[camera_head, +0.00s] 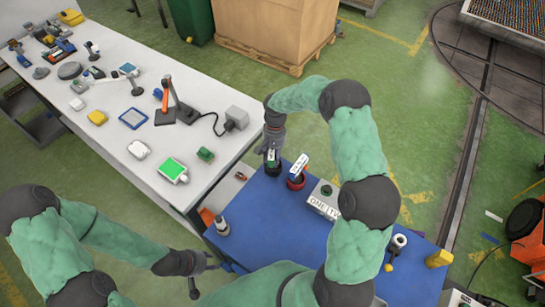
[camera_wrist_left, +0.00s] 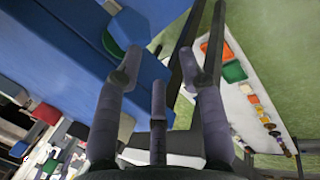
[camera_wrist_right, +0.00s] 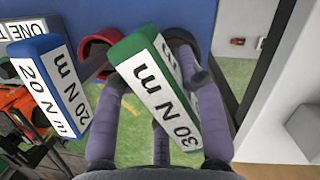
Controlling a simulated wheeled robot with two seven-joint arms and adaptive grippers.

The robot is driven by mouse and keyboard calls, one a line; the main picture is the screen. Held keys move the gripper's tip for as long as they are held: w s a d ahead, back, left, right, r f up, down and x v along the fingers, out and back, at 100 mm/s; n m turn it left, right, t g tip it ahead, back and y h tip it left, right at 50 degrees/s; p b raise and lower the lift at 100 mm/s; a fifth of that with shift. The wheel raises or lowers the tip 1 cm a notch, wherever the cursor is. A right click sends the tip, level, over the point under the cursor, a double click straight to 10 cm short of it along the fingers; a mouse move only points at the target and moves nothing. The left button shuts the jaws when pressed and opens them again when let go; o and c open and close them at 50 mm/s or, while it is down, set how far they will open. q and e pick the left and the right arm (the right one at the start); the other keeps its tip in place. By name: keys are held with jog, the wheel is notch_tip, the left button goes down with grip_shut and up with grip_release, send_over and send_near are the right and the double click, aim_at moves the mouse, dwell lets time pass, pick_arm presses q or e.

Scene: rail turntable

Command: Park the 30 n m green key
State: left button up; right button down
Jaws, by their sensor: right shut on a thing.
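The green key (camera_wrist_right: 140,60), with a white face reading 30 N m, is in my right gripper (camera_wrist_right: 165,105), whose fingers are around it in the right wrist view. In the head view the right gripper (camera_head: 271,158) is low over the far left part of the blue table (camera_head: 255,215). A dark round ring (camera_wrist_right: 180,38) shows just behind the key; whether they touch is unclear. My left gripper (camera_head: 196,272) is open and empty near the blue table's front left.
A white box (camera_head: 323,203) lettered ONE stands right of the red holder. A grey upright piece (camera_head: 222,227), a white ring piece (camera_head: 398,241) and a yellow block (camera_head: 439,258) are at the blue table's edges. A long white table (camera_head: 110,150) with several tools adjoins on the left.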

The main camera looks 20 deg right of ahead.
jog(key=c, duration=0.7)
grip_release()
jog(key=shift+f, duration=0.45)
jog(key=shift+s+a+v, duration=0.1)
jog(key=shift+a+v, duration=0.1)
jog(key=shift+v, duration=1.25)
jog(key=shift+s+a+v, duration=0.1)
jog(key=shift+a+v, duration=0.05)
jog(key=shift+v, duration=1.3)
jog(key=shift+s+a+v, duration=0.1)
jog(key=shift+a+v, duration=0.1)
jog(key=shift+v, duration=1.25)
